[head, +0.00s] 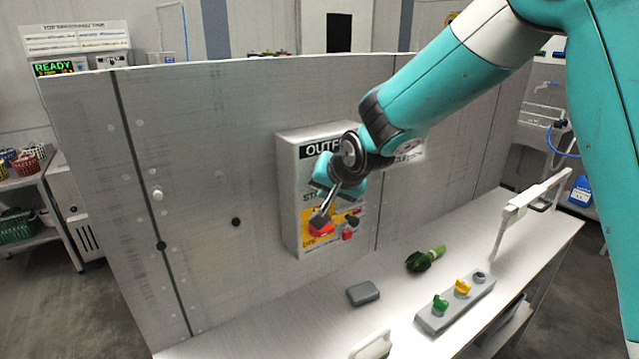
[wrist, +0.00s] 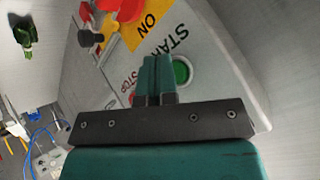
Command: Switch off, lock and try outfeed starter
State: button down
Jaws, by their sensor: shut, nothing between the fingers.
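The outfeed starter (head: 290,200) is a pale box on the upright panel, its title partly hidden by my arm. In the wrist view its face (wrist: 208,45) shows a green button (wrist: 181,70) by the word START, a STOP label, and a yellow plate (wrist: 136,33) marked ON. A red handle (head: 320,229) lies over the yellow plate, also at the top of the wrist view (wrist: 125,8). A dark grey piece (wrist: 91,38) with red beside it is near the plate; I cannot tell what it is. My gripper (wrist: 155,65) is shut and empty, in front of the START and STOP area.
On the bench below are a green leafy bunch (head: 424,260), a grey block (head: 363,294) and a grey strip (head: 455,302) with green and yellow knobs. A white handle frame (head: 515,207) stands at the right.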

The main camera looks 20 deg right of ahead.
jog(key=shift+w+a, duration=0.15)
jog(key=shift+w, duration=0.3)
dwell(0.5)
jog(key=shift+s, duration=0.15)
jog(key=shift+s+d+b, duration=0.3)
jog(key=shift+s+b, duration=0.05)
jog(key=shift+s, duration=0.35)
jog(key=shift+s, duration=0.1)
jog(key=s, duration=0.1)
jog(key=s+d+b, duration=0.1)
jog(key=s, duration=0.2)
jog(key=shift+s+d, duration=0.25)
jog(key=shift+s, duration=0.05)
dwell(0.4)
jog(key=s+a+f+n+g+b, duration=0.1)
jog(key=s+n+g+b, duration=0.1)
jog(key=s, duration=0.7)
jog(key=s+a+f+n+g+y+b, duration=0.1)
jog(key=s+a+n+g+b, duration=0.1)
jog(key=s+n, duration=0.4)
jog(key=s+a+f+n+g+y+b, duration=0.1)
jog(key=s+n+g, duration=0.3)
jog(key=s, duration=0.9)
jog(key=shift+s+a+f+g+b, duration=0.3)
jog(key=shift+s+a+b, duration=0.1)
jog(key=shift+b, duration=0.4)
